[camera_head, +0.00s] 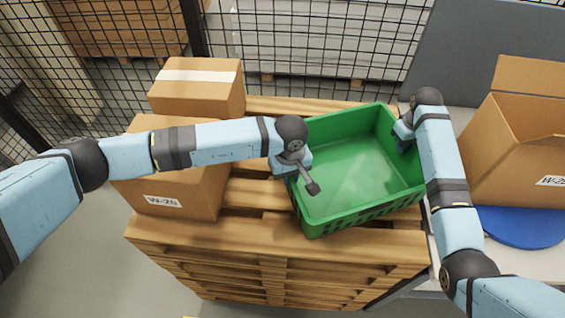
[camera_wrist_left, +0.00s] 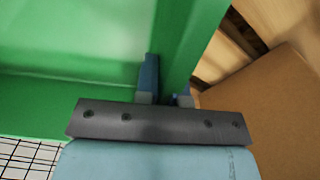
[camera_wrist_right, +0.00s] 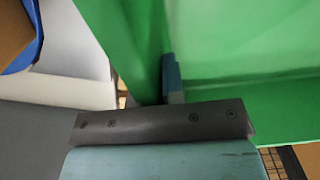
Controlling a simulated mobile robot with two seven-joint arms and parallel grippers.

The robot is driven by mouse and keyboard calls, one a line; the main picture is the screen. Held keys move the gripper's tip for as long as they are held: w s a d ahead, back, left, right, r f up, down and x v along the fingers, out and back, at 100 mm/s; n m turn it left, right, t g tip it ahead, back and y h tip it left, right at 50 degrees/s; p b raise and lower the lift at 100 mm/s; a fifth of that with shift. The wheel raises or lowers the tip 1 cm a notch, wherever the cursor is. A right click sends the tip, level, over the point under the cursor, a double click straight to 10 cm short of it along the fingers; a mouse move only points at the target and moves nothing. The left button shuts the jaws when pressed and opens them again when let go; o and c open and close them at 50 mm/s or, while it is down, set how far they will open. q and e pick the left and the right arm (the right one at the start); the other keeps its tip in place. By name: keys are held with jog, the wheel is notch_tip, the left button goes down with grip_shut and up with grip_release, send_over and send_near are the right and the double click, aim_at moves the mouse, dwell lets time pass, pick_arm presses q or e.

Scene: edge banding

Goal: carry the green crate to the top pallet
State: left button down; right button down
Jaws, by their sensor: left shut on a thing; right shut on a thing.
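The green crate (camera_head: 350,175) is empty and sits over the right part of the top pallet (camera_head: 270,240) of a wooden stack, slightly turned. Whether it rests on the boards or hangs just above them I cannot tell. My left gripper (camera_head: 296,178) is shut on the crate's left wall, and one finger shows inside the wall in the left wrist view (camera_wrist_left: 165,85). My right gripper (camera_head: 402,140) is shut on the crate's right wall, with a finger inside it in the right wrist view (camera_wrist_right: 168,80). The head view mostly hides the right fingers behind the arm.
Cardboard boxes stand on the pallet's left side: a large one (camera_head: 185,205) and a smaller taped one (camera_head: 200,90) behind. An open carton (camera_head: 520,140) and a blue disc (camera_head: 525,227) are on a grey surface at right. A black mesh fence (camera_head: 300,50) runs behind.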

pick_arm(q)
jog(key=shift+f, duration=0.45)
pick_arm(e)
jog(key=shift+f, duration=0.45)
pick_arm(q)
jog(key=c, duration=1.2)
grip_release()
jog(key=shift+r, duration=0.2)
pick_arm(e)
jog(key=c, duration=1.2)
grip_release()
jog(key=shift+r, duration=0.2)
pick_arm(q)
jog(key=shift+r, duration=0.1)
notch_tip(320, 180, up, 12)
jog(key=shift+f, duration=0.2)
jog(key=shift+r, duration=0.1)
pick_arm(e)
jog(key=shift+r, duration=0.25)
notch_tip(320, 180, up, 10)
jog(key=shift+r, duration=0.75)
